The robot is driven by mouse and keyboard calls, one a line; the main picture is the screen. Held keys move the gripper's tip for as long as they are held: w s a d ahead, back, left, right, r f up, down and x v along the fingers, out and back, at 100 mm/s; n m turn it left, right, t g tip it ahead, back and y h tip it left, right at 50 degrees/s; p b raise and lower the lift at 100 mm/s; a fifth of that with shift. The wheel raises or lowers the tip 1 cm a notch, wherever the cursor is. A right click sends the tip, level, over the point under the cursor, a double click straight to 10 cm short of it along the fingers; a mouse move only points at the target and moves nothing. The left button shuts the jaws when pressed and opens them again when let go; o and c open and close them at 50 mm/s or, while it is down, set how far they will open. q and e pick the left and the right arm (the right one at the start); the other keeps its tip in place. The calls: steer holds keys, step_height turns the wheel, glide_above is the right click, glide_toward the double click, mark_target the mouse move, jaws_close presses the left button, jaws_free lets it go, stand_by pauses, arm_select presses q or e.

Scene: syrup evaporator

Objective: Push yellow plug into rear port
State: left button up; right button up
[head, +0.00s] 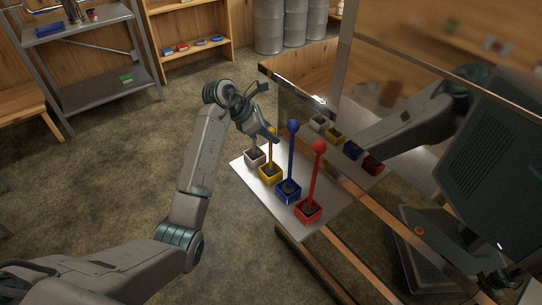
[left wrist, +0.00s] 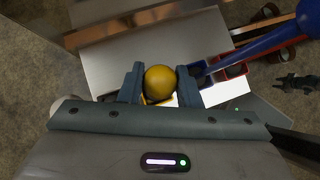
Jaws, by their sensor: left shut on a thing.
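A yellow ball-topped rod (head: 271,152) stands in a yellow square box (head: 269,174) on a pale plate (head: 248,178). I take this rod as the yellow plug. My left gripper (head: 272,134) is at its top. In the left wrist view, the yellow ball (left wrist: 160,81) sits between the two fingers of my left gripper (left wrist: 160,92), which are shut on it. A white box (head: 255,157) stands at the far end of the row, its upper part partly hidden by my gripper. No separate port marked as rear can be made out.
A blue rod (head: 291,160) and a red rod (head: 314,178) stand in matching boxes close beside the yellow one. A shiny metal wall (head: 400,185) behind the row mirrors the boxes and arm. Shelves (head: 90,50) and barrels (head: 268,25) stand farther back.

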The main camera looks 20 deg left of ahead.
arm_select(q)
steer(key=shift+r+p, duration=1.65)
steer(key=shift+r, duration=1.9)
steer(key=shift+s+f, duration=0.1)
